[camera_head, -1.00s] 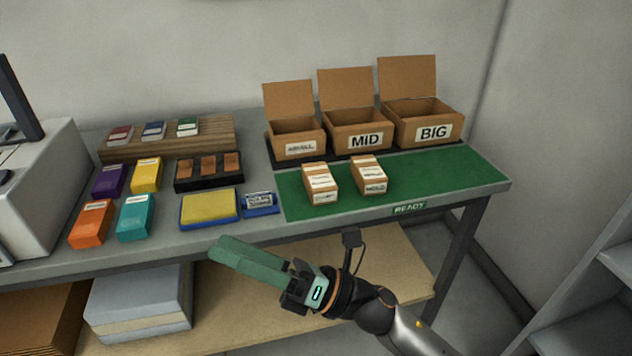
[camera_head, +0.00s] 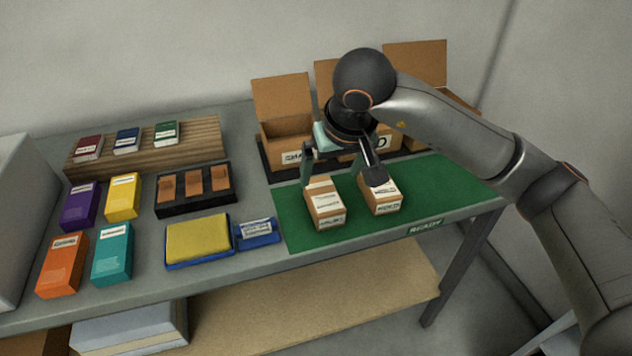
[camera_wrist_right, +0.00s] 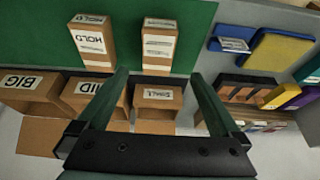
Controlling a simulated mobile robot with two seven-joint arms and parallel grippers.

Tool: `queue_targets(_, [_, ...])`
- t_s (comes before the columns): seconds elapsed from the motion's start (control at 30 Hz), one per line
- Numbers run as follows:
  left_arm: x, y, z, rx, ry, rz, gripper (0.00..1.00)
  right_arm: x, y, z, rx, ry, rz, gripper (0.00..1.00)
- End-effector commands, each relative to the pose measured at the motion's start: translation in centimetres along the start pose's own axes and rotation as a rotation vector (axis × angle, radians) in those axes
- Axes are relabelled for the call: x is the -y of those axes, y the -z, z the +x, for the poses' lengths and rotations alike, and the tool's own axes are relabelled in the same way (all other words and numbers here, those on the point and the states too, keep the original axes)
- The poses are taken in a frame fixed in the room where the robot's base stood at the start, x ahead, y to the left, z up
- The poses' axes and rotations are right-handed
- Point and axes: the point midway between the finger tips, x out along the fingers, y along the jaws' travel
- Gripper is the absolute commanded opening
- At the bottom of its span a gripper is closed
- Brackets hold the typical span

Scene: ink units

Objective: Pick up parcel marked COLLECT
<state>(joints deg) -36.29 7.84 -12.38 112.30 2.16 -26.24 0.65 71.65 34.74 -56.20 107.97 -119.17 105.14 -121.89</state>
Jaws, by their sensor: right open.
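Two brown cardboard parcels stand apart on the green mat (camera_head: 440,180). The right parcel (camera_head: 383,197) is marked HOLD, clear in the right wrist view (camera_wrist_right: 90,42). The left parcel (camera_head: 325,205) has white labels too small to read; it also shows in the right wrist view (camera_wrist_right: 158,46). My right gripper (camera_head: 334,174) is open and empty, pointing down above the left parcel. In the right wrist view its fingers (camera_wrist_right: 160,74) are spread wider than this parcel, which lies between their lines; contact is not visible. My left gripper is not in view.
Open cartons marked SMALL (camera_head: 285,142), MID (camera_wrist_right: 92,90) and BIG (camera_wrist_right: 30,92) stand behind the mat, partly hidden by my arm. A yellow-topped pad (camera_head: 198,238), a blue label block (camera_head: 257,231) and a black tray (camera_head: 194,206) lie to the left.

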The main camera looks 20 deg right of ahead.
Motion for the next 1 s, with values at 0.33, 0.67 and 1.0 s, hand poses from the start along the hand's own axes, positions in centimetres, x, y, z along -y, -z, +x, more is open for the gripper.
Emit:
queue_targets(0.33, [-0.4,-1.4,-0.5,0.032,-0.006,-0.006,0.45,-0.2,0.0,5.3,0.002,-0.007,-0.002,1.0])
queue_targets(0.67, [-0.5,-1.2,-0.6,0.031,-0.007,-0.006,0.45,-0.2,0.3,8.3,0.001,-0.004,-0.002,1.0])
queue_targets(1.0, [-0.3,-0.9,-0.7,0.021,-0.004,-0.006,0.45,-0.4,0.6,12.3,-0.001,-0.006,-0.002,1.0])
